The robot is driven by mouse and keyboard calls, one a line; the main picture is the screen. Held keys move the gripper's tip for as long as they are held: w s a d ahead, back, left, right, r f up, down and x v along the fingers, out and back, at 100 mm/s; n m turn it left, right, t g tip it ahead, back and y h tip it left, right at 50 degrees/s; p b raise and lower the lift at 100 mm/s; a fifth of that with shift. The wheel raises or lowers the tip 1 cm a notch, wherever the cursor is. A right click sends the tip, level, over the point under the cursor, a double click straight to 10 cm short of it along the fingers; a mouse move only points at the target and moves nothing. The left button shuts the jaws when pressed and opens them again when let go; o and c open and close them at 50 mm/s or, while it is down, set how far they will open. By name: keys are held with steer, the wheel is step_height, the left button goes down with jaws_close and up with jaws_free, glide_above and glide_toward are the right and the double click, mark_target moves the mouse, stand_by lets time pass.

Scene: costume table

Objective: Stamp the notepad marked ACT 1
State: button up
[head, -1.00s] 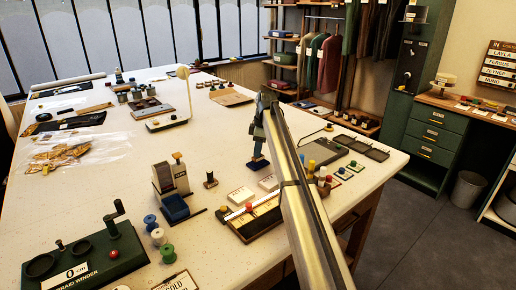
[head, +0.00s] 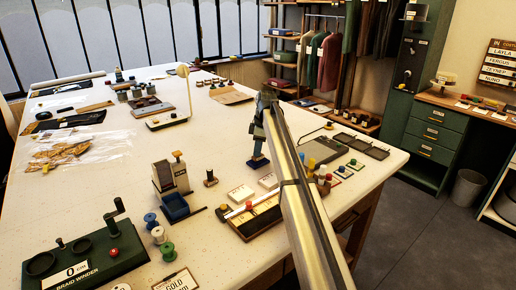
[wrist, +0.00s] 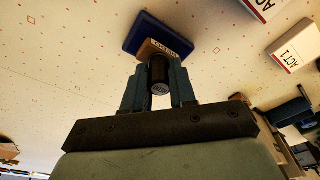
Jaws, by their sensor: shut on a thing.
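My gripper (wrist: 159,88) is shut on the black handle of a stamp (wrist: 158,49), which has a wooden block with a small lettered label. A dark blue ink pad (wrist: 149,28) lies right behind the block in the wrist view; I cannot tell whether they touch. In the head view my gripper (head: 257,148) points down at the blue pad (head: 258,162). The notepad marked ACT 1 (wrist: 291,52) is white with a red line, at the right of the wrist view. A second notepad (wrist: 267,7) is cut off above it. Two white notepads show in the head view, their lettering unreadable.
A paper trimmer (head: 255,217) lies just in front of the notepads.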

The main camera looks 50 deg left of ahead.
steer(key=shift+f, duration=0.35)
stand_by(0.7)
steer(key=shift+r, duration=3.55)
